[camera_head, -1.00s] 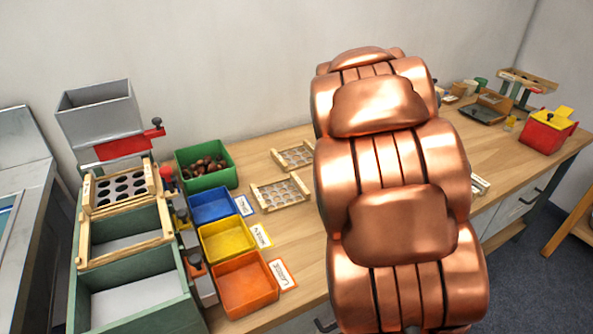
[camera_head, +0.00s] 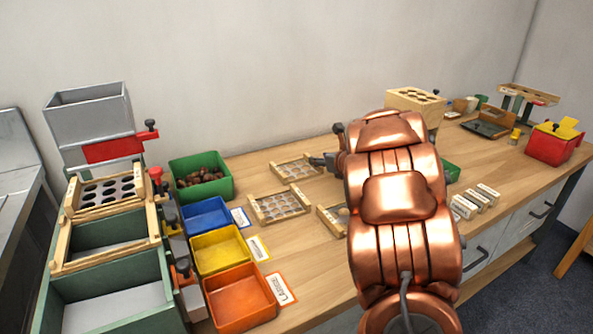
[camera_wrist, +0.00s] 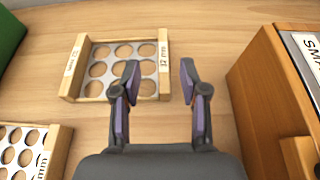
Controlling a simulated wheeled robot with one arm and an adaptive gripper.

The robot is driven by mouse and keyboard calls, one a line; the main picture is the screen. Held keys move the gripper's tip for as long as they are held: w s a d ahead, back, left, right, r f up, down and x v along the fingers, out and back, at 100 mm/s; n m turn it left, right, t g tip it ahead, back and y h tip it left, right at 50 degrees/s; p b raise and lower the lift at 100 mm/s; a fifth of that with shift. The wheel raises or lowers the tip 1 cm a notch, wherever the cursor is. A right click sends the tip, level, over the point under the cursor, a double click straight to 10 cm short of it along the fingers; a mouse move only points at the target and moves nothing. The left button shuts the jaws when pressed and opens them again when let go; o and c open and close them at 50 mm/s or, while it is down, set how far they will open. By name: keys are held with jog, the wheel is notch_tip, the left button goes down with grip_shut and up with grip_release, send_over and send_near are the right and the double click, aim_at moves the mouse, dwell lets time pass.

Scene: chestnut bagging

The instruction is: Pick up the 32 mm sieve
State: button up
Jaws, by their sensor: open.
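The 32 mm sieve, a wooden frame around a pale plate with large round holes, lies flat on the bench in the wrist view (camera_wrist: 98,87). Its right rail (camera_wrist: 163,50) bears a "32 mm" label. It appears to be the rear sieve in the head view (camera_head: 277,172). My gripper (camera_wrist: 160,75) is open and empty, fingers pointing towards that rail. The left finger overlaps the sieve's lower right part in the picture; the right finger is over bare wood. The gripper also shows beside the sieve's right end in the head view (camera_head: 323,160). Its height above the bench is unclear.
A second sieve (camera_head: 252,207) lies in front, and a third (camera_head: 325,216) is partly hidden by my arm. The green bin of chestnuts (camera_head: 226,190) stands left. A brown wooden box (camera_wrist: 262,100) stands close to the right of my gripper. Bare bench separates them.

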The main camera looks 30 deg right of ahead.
aim_at(296, 167)
jog(key=shift+w+f, duration=0.35)
jog(key=shift+f, duration=0.05)
jog(key=shift+f+x, duration=0.2)
jog(key=shift+x, duration=1.9)
jog(key=shift+s+d, duration=0.1)
jog(key=shift+d, duration=0.1)
grip_shut()
